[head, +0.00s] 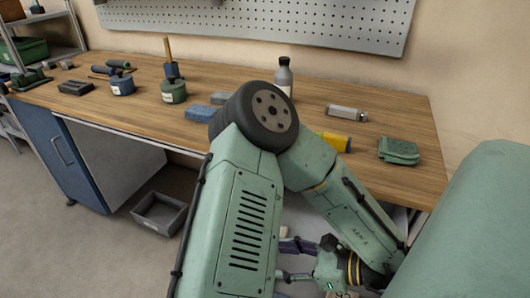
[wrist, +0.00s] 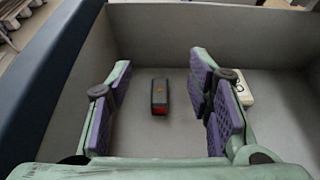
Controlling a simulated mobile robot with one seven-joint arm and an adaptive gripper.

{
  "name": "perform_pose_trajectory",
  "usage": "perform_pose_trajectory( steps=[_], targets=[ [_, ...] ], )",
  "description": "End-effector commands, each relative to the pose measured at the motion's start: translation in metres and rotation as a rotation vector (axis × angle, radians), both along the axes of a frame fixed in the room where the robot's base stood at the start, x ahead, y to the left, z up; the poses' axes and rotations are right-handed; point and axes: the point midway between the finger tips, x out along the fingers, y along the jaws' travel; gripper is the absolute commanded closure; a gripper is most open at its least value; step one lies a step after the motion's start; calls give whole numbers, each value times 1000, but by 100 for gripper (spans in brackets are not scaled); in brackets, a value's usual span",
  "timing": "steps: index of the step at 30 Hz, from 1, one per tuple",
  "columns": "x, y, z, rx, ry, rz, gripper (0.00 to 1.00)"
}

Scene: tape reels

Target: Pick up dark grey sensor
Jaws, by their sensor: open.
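The dark grey sensor (wrist: 159,92) is a small dark block with a red end facing me. It lies on the grey floor of a walled space in the wrist view. My gripper (wrist: 163,104) is open, its purple-padded fingers spread to the left and right of the sensor in the picture. No finger appears to touch it, and the height gap is hard to judge. In the head view my gripper (head: 289,266) is low in front of the bench, partly hidden by my arm; the sensor is not visible there.
A pale block with dark marks (wrist: 243,92) lies beside the right finger. Grey walls (wrist: 200,28) and a dark blue edge (wrist: 38,85) bound the space. The wooden bench (head: 400,105) carries bottles, tools and a green cloth (head: 399,151). A grey bin (head: 160,212) stands on the floor.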

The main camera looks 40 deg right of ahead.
Motion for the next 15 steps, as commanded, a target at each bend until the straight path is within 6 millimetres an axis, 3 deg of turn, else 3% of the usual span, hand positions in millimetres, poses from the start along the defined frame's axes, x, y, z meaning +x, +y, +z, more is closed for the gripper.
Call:
perform_pose_trajectory(
  steps=[9,15],
  targets=[
    [0,1,-64,6,5,1,53],
    [10,5,-76,2,3,1,53]
  ],
)
